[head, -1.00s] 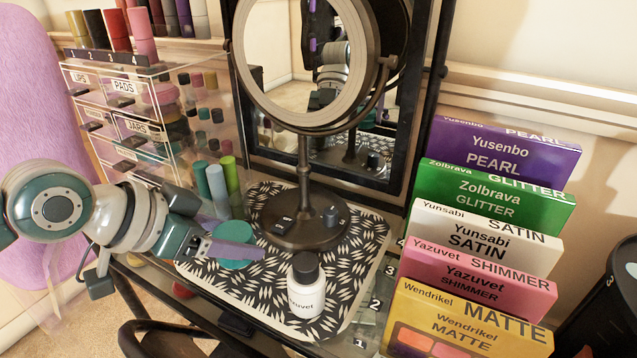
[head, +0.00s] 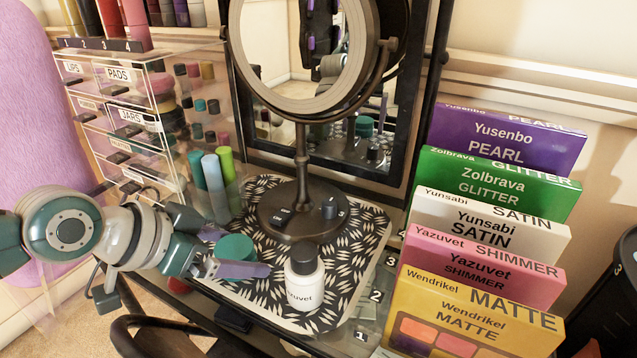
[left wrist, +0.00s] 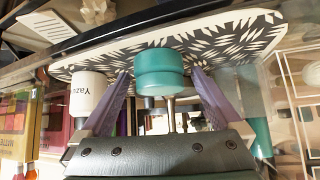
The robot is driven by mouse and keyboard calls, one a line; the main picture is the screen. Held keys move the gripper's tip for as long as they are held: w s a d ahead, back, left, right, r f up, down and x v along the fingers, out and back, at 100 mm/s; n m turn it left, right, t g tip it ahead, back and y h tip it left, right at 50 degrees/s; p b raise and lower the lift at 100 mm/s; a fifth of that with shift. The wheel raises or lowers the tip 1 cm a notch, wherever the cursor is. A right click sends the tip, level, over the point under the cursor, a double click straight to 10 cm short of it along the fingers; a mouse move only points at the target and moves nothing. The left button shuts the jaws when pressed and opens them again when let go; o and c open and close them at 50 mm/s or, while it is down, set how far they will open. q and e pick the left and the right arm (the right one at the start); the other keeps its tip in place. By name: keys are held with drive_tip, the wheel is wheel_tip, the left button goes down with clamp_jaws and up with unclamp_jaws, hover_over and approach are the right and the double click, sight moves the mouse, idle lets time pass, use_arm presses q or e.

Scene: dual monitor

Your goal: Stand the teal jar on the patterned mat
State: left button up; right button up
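The teal jar (head: 235,246) stands upright on the black-and-white patterned mat (head: 348,270), left of the white bottle. It also shows in the left wrist view (left wrist: 160,70), where the scene is upside down. My left gripper (head: 243,257) is open, with one purple finger on the near side of the jar and the other partly hidden behind it. In the left wrist view the purple fingers (left wrist: 160,78) are spread on either side of the jar, with a gap visible on each side. My right gripper is not in view.
A white bottle (head: 304,281) stands close to the near fingertip. The mirror's round base (head: 290,222) is behind the jar. Several coloured tubes (head: 214,180) stand at back left, beside the clear drawers (head: 130,130). Palette boxes (head: 480,290) line the right side.

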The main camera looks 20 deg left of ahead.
use_arm(q)
drive_tip(key=shift+r, duration=0.1)
drive_tip(key=shift+s+r+p, duration=0.15)
drive_tip(key=shift+r+p, duration=0.15)
drive_tip(key=p+v, duration=0.5)
drive_tip(key=v, duration=0.6)
drive_tip(key=s+d+r+n+g+y, duration=0.1)
drive_tip(key=s+d+r+g+y, duration=0.1)
drive_tip(key=s+d+g, duration=0.3)
drive_tip(key=s+d, duration=0.4)
drive_tip(key=s, duration=0.3)
drive_tip(key=shift+s+d+n+y, duration=0.35)
drive_tip(key=shift+n+y, duration=0.05)
drive_tip(key=shift+r, duration=0.2)
